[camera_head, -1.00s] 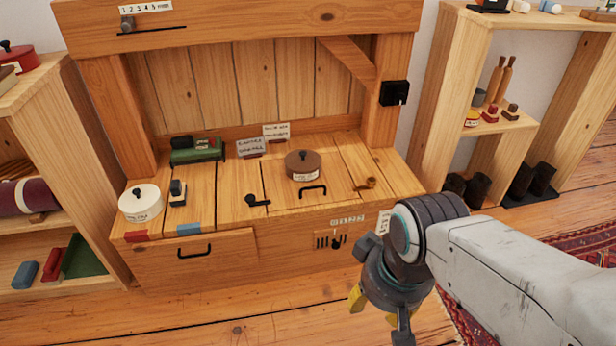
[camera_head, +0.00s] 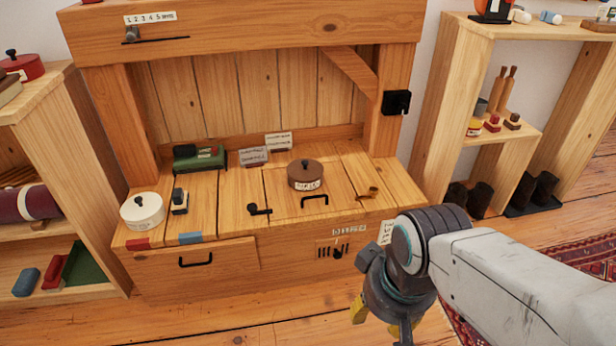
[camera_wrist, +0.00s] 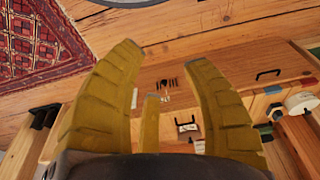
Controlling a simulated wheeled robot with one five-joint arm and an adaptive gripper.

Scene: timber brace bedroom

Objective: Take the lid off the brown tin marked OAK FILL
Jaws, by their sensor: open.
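The brown tin (camera_head: 306,176) stands upright on the wooden bench top, right of its middle. Its brown lid with a dark knob is on it, and a pale label with print too small to read is on its front. My gripper (camera_head: 380,318) hangs at the lower right in the head view, in front of the bench and lower than its top, apart from the tin. In the wrist view my gripper (camera_wrist: 165,75) shows its yellow fingers spread wide with nothing between them.
A white lidded tin (camera_head: 142,211) and a small dark-topped block (camera_head: 179,201) stand at the bench's left. A black handle (camera_head: 315,199) is in front of the brown tin, a dark lever (camera_head: 259,209) to its left. Shelves flank the bench. A black box (camera_head: 396,102) is on the right post.

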